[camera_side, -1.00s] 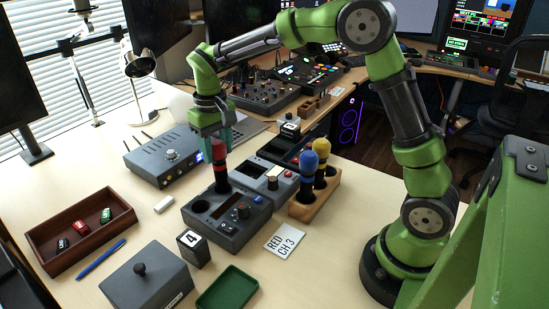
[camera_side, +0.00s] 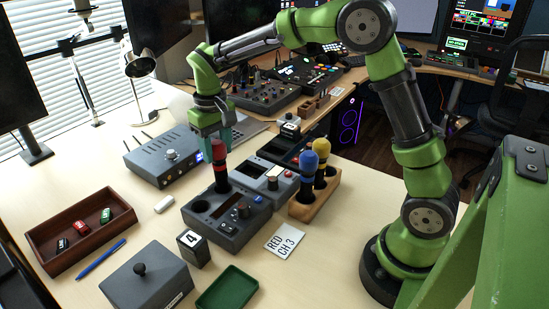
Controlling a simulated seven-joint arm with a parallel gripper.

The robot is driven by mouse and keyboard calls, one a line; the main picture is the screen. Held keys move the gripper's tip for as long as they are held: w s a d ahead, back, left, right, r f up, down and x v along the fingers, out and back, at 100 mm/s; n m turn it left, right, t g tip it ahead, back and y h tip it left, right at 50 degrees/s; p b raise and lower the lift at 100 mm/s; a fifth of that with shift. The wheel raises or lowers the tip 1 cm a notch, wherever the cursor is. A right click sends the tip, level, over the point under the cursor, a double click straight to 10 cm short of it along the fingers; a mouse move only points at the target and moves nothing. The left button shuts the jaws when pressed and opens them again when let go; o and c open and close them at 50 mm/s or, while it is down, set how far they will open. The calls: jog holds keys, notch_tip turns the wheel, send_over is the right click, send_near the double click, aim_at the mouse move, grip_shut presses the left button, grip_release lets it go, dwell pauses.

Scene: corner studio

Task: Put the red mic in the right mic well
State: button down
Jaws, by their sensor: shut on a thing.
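The red mic (camera_side: 220,170), with a red head and dark lower body, is upright below my gripper (camera_side: 217,143). My gripper is shut on the mic's top end. The mic's lower end is at the far well of the grey mic console (camera_side: 226,222); I cannot tell how deep it sits. The console's near-left well (camera_side: 200,206) is empty. A blue mic (camera_side: 307,180) and a yellow mic (camera_side: 322,160) stand in a wooden holder (camera_side: 305,213) to the right.
A white card reading "RED CH 3" (camera_side: 285,241) lies right of the console. A black block marked 4 (camera_side: 192,248), a green tray (camera_side: 227,290) and a grey box (camera_side: 146,281) stand in front.

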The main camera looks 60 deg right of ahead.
jog(key=shift+f, duration=0.6)
jog(key=c, duration=0.8)
grip_release()
jog(key=shift+r, duration=5.5)
